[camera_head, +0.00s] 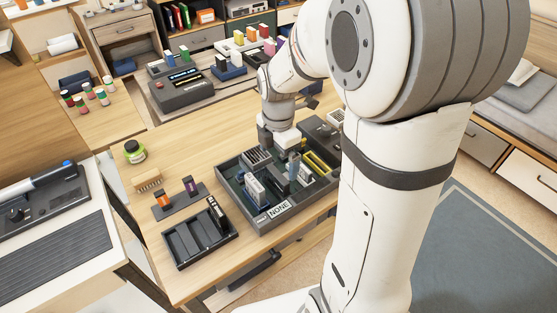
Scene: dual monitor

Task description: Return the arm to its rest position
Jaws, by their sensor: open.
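My arm (378,200) is large in the head view, its white and grey links reaching up and then left over the wooden table (190,150). My gripper (278,142) hangs low over the back of a dark compartment tray (243,205) labelled NONE. Its jaws are open, but the fingertips are small and partly hidden. I cannot tell whether they touch anything in the tray. The tray holds several upright blocks and a yellow piece. My upper arm hides part of the table's right side.
A smaller dark tray (208,257) and a rack with orange and purple pieces (180,203) stand at the left front. A green-lidded jar (134,152) is behind them. More racks (229,70) stand at the back. A blue-grey rug (470,260) covers the floor at right.

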